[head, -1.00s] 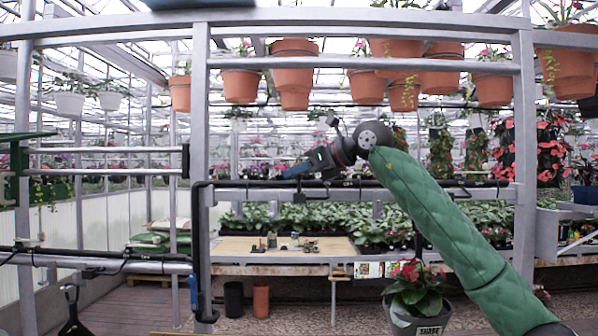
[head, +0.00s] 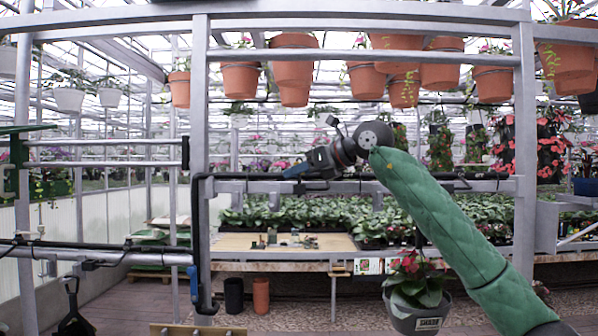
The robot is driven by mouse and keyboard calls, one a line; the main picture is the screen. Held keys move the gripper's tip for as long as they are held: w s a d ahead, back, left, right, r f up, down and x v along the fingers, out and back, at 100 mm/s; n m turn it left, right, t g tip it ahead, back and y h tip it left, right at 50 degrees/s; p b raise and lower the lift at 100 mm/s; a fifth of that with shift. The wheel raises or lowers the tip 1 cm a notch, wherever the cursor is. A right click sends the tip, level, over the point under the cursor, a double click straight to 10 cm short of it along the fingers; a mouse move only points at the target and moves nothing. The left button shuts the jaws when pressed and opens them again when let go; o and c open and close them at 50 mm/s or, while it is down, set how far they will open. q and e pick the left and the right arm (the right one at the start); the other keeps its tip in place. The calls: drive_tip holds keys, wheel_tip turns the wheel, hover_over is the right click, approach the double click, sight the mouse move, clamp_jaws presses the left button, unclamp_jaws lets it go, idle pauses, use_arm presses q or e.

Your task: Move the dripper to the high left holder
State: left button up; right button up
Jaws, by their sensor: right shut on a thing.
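My right gripper (head: 290,173), dark with blue fingers, reaches left from the green-sleeved arm at the middle of the head view. It is shut at a long thin black line (head: 405,177), apparently the dripper, which runs along the middle metal rail. The fingers hide the place where they grip. The line's left end bends down beside a grey post. The high left holder appears to be the pair of bare horizontal metal bars (head: 105,164) left of that post. The gripper is to the right of these bars. My left gripper is out of view.
The grey post (head: 200,120) stands between gripper and left bars. Terracotta pots (head: 293,75) hang above. A lower left rail (head: 110,257) carries another black line. A bench (head: 235,242) with seedlings stands behind. A grey flower pot (head: 415,313) hangs near my arm.

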drive_tip(key=shift+f+b, duration=0.6)
drive_tip(key=shift+f, duration=0.3)
drive_tip(key=o, duration=0.8)
drive_tip(key=shift+d, duration=0.1)
drive_tip(key=shift+s+d, duration=0.15)
drive_tip(key=shift+d, duration=0.05)
drive_tip(key=shift+b+v, duration=1.5)
drive_tip(key=shift+v, duration=2.1)
drive_tip(key=shift+r, duration=0.1)
